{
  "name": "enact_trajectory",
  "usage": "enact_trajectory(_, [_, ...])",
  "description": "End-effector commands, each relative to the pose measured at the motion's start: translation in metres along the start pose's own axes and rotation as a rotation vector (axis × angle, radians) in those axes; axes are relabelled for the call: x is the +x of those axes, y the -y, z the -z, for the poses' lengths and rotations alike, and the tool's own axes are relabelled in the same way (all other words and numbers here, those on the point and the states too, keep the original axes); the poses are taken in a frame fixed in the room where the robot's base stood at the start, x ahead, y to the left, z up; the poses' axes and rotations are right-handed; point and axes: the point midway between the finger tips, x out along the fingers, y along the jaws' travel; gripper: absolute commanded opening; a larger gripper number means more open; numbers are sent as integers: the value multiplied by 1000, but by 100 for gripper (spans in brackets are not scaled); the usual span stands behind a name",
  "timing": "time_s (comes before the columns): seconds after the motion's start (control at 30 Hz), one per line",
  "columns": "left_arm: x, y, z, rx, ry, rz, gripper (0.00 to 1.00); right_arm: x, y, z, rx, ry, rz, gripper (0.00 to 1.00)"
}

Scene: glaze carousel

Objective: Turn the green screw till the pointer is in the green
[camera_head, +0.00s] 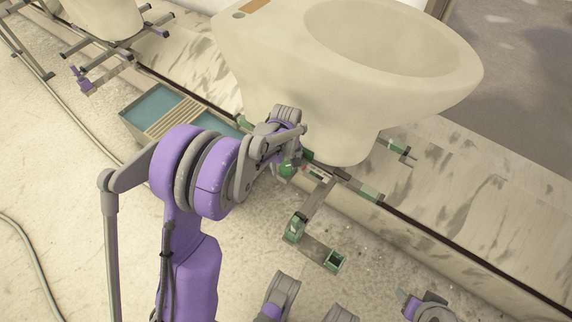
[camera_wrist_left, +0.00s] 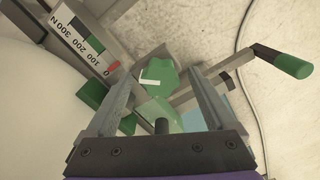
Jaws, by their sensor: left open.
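The green screw (camera_wrist_left: 160,76) is a lobed knob with a white mark on its face. In the head view it (camera_head: 286,169) shows at the clamp under the large basin. My left gripper (camera_wrist_left: 161,88) is open, with one finger on each side of the screw; I cannot tell whether they touch it. In the head view the left gripper (camera_head: 288,158) is partly hidden by its own wrist. The gauge (camera_wrist_left: 84,43) beside the screw is marked 0 to 300 N and has a green band. Its red pointer (camera_wrist_left: 113,67) is near 0, outside the green. My right gripper cannot be made out.
The cream basin (camera_head: 385,50) overhangs close behind the left wrist. A green-ended bar (camera_wrist_left: 293,65) sticks out right of the screw in the wrist view. A tray with blue compartments (camera_head: 152,104) is at the left. A green-tipped bracket (camera_head: 318,254) extends towards the front.

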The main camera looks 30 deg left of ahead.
Motion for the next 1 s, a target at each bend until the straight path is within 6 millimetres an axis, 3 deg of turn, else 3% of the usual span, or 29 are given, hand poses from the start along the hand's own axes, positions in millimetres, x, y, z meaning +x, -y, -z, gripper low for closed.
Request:
enact_trajectory(0.13, [0,0,0,0,0,0,85,0,0,0,0,0,0,60])
enact_trajectory(0.6, [0,0,0,0,0,0,3,0,0,0,0,0,0,60])
enact_trajectory(1.0, [0,0,0,95,0,0,3,0,0,0,0,0,0,60])
